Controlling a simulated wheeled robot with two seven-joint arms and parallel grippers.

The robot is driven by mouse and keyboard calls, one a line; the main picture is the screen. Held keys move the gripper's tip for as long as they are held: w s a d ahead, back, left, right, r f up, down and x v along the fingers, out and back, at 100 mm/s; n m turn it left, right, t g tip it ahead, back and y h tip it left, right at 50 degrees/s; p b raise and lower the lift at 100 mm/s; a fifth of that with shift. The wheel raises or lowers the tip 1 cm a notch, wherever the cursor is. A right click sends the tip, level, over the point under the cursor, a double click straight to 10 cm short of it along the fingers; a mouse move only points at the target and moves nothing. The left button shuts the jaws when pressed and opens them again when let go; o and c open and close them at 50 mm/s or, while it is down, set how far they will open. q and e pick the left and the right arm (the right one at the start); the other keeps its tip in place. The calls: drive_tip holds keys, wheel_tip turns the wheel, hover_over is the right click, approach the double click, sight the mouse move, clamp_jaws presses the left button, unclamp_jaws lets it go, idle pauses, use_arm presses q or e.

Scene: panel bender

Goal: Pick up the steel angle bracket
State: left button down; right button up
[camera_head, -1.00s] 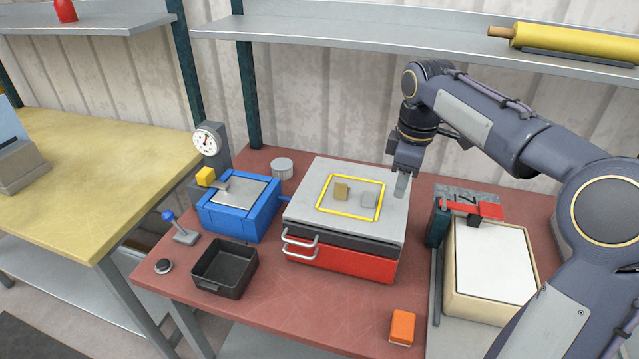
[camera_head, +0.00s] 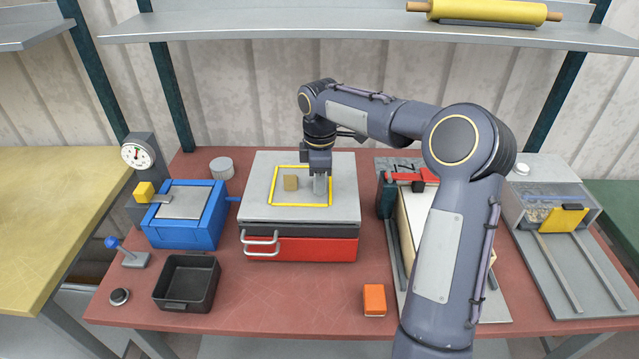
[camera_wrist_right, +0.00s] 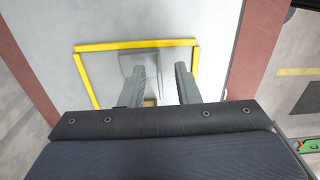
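The small grey steel angle bracket (camera_wrist_right: 126,64) lies inside a yellow square outline on the grey top of a red-and-black unit. In the head view it is mostly hidden by my right gripper (camera_head: 320,180), which is low over the right part of the square. In the right wrist view my right gripper (camera_wrist_right: 160,70) has its two fingers apart. The bracket shows beside and partly behind the left-hand finger; I cannot tell whether they touch. My left gripper is not in view.
The red-and-black unit (camera_head: 305,249) has handles in front. A blue box (camera_head: 205,228) and black tray (camera_head: 186,284) are to its left. A red clamp (camera_head: 411,177), orange block (camera_head: 374,300) and railed fixture (camera_head: 556,216) are to its right. A shelf (camera_head: 300,27) hangs behind.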

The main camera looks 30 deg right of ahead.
clamp_jaws()
idle(0.4)
